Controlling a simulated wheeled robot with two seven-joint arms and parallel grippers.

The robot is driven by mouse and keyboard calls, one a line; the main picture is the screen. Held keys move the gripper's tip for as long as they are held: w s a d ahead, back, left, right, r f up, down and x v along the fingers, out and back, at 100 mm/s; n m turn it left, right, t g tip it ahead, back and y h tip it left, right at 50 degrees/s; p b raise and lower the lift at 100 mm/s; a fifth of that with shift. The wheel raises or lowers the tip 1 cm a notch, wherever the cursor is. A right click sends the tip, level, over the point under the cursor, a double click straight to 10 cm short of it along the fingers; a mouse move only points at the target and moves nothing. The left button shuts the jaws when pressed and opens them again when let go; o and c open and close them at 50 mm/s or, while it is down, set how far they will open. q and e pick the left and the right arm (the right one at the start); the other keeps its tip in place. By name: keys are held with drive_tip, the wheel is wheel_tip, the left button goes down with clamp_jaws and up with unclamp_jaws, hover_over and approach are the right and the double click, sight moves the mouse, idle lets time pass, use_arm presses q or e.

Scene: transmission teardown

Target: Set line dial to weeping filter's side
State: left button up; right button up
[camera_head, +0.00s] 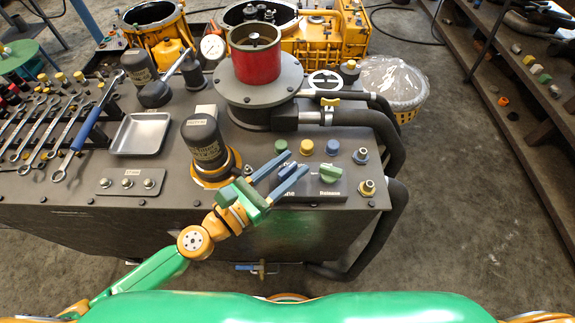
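The line dial (289,169) is a small blue knob on a dark panel at the bench's front; its label is partly covered by my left gripper. My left gripper (298,163) is open, its two blue fingers spread on either side of the knob; I cannot tell whether they touch it. A black filter canister (203,140) stands left of the panel, with an amber ring around its base. A second black canister (138,66) stands further back left; its base is partly hidden. My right gripper is not in view.
A green dial (331,172) marked Release sits right of the line dial. Green, yellow and blue buttons (306,147) are behind them. A red cylinder (255,58) on a round housing stands behind. A metal tray (141,133) and wrenches (50,125) lie left. Black hoses (385,130) curve down the right.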

sight(280, 177)
use_arm(q)
drive_tip(key=b+v, duration=0.1)
drive_tip(key=v, duration=0.1)
drive_tip(key=b+v, duration=0.3)
drive_tip(key=v, duration=0.1)
drive_tip(key=shift+s+a+f, duration=0.1)
drive_tip(key=shift+f, duration=0.2)
drive_tip(key=shift+s+a+r+b, duration=0.3)
drive_tip(key=shift+b, duration=0.15)
drive_tip(key=shift+r, duration=0.1)
drive_tip(key=shift+d, duration=0.1)
